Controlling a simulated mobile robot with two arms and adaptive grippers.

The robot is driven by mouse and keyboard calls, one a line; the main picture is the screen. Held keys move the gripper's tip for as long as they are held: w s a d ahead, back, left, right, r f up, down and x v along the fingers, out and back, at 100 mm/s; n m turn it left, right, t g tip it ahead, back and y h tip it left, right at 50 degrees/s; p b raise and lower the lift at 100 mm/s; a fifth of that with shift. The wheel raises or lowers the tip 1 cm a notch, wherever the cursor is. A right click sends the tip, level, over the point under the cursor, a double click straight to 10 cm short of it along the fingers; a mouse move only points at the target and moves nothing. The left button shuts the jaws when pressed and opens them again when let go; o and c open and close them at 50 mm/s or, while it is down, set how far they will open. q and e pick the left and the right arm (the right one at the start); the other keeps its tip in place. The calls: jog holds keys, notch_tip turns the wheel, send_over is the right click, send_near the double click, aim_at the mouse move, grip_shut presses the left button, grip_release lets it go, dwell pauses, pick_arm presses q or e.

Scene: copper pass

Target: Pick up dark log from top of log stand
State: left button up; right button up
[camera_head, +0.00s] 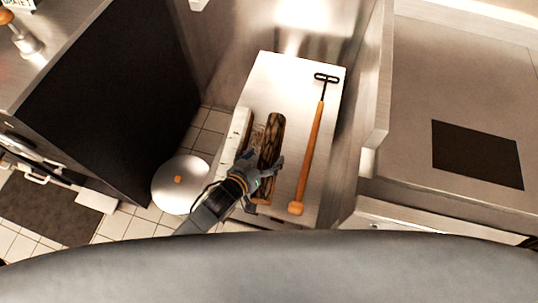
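The dark log (271,135) lies lengthwise on the pale top of the log stand (275,75), just left of its middle. My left gripper (262,162) comes in from the lower left over the near part of the log. Its fingers look spread, one on the left side of the log and one on the right. I cannot tell whether they touch it. The gripper hides part of the log's near end. My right gripper is not in view.
A pale log (239,130) lies left of the dark one. A tool with an orange handle (311,148) lies to the right. A round white lid-like object (180,190) stands at the left, beside a dark-sided cabinet (115,95). A metal counter (440,90) is on the right.

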pick_arm(q)
grip_shut()
jog(key=shift+w+r, duration=0.1)
